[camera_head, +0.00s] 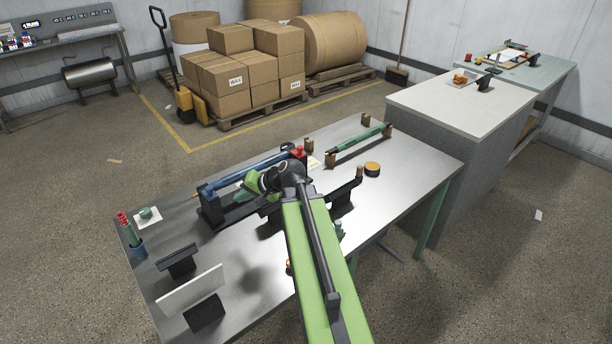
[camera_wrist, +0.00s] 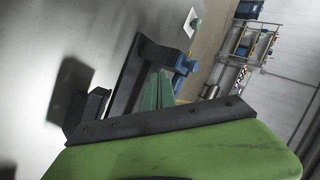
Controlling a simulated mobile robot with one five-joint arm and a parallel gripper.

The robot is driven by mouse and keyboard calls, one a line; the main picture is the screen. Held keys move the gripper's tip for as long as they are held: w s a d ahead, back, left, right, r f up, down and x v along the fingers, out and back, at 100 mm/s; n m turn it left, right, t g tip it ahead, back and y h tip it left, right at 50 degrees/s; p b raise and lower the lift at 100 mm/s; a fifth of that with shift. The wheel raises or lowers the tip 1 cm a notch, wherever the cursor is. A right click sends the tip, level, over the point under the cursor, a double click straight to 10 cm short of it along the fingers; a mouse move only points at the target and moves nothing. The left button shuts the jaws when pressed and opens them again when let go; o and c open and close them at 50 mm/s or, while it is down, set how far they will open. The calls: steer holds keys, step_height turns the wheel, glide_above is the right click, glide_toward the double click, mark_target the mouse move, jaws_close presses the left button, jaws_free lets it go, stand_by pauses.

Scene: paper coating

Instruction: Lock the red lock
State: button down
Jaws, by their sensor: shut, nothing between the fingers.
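A small red part (camera_head: 299,151), which looks like the red lock, sits at the right end of a dark holder that carries a blue roller (camera_head: 250,171). My arm hides part of it, so whether it is locked cannot be told. The red part does not show there.
A green roller (camera_head: 358,144) lies on brown supports behind. An orange-topped tin (camera_head: 372,168) stands to the right.

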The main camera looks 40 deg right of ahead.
steer(key=s+d+m+t+h+b, duration=0.2)
steer(key=d+m, duration=0.1)
steer(key=d, duration=0.7)
steer(key=s+d+m+t+h+b, duration=0.2)
steer(key=d+m+t+b, duration=0.1)
steer(key=d, duration=0.7)
steer(key=s+d+r+m+t+h+b, duration=0.1)
steer(key=d+m, duration=0.4)
steer(key=d, duration=0.5)
steer(key=shift+s+t+h+b, duration=0.7)
steer(key=shift+s+h+b, duration=0.1)
steer(key=shift+s+h, duration=0.25)
